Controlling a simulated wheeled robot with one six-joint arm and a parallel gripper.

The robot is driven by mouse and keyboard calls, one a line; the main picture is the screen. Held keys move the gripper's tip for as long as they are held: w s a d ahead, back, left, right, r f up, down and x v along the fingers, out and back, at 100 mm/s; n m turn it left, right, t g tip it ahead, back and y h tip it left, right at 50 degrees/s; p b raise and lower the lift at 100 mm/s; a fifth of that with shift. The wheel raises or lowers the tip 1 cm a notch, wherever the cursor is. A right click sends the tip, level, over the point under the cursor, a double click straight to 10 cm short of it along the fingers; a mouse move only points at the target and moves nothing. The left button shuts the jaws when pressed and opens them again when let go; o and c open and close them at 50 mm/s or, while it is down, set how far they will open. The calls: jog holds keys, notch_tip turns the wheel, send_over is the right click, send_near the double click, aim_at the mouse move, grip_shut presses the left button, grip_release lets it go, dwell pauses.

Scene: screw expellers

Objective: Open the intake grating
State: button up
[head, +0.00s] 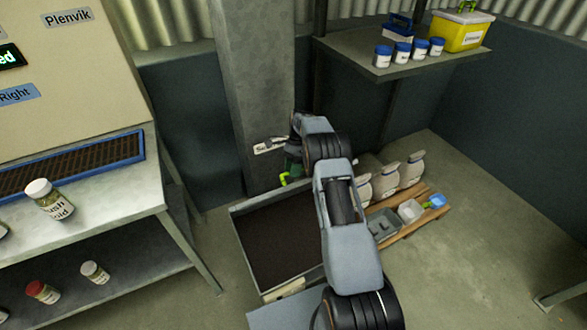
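No part is plainly marked as the intake grating. An open grey metal bin (238,232) with a dark brown inside stands on the floor at the centre; I cannot tell whether a grating covers it. A blue-framed panel with a dark brown, mesh-like face (75,165) lies on the left bench, against the beige cabinet. My arm reaches up from the bottom, over the bin's right side. My gripper (282,143) is at its far end, beyond the bin, near a white label on the grey column. Its fingers are small and partly hidden, so their opening is unclear.
A green part (290,172) shows just below my gripper. Several white sacks (388,175) and grey trays (384,225) stand on a wooden pallet at right. A shelf (365,52) holds jars and a yellow box (460,30).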

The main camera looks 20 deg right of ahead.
jog(key=shift+d+r, duration=0.2)
jog(key=shift+r, duration=0.05)
jog(key=p+v, duration=0.1)
jog(key=v, duration=0.6)
dwell(0.3)
jog(key=shift+w+d+r, duration=0.1)
dwell(0.6)
notch_tip(320, 180, down, 6)
jog(key=n, duration=0.5)
jog(key=s+a+r+n+t+h+p, duration=0.1)
jog(key=s+a+r+n+t+p, duration=0.2)
jog(key=s+r, duration=0.7)
jog(key=s+a+r+n+t+h+p, duration=0.1)
jog(key=s+a+r+n+t+p, duration=0.2)
jog(key=s+r, duration=0.7)
jog(key=s+a+r+n+t+h+p, duration=0.2)
jog(key=s+r+n+p, duration=0.4)
jog(key=r, duration=1)
jog(key=s+a+t+p, duration=0.1)
jog(key=s+a+p, duration=0.1)
jog(key=s+p, duration=0.1)
jog(key=shift+s+n, duration=0.4)
jog(key=shift+s, duration=0.5)
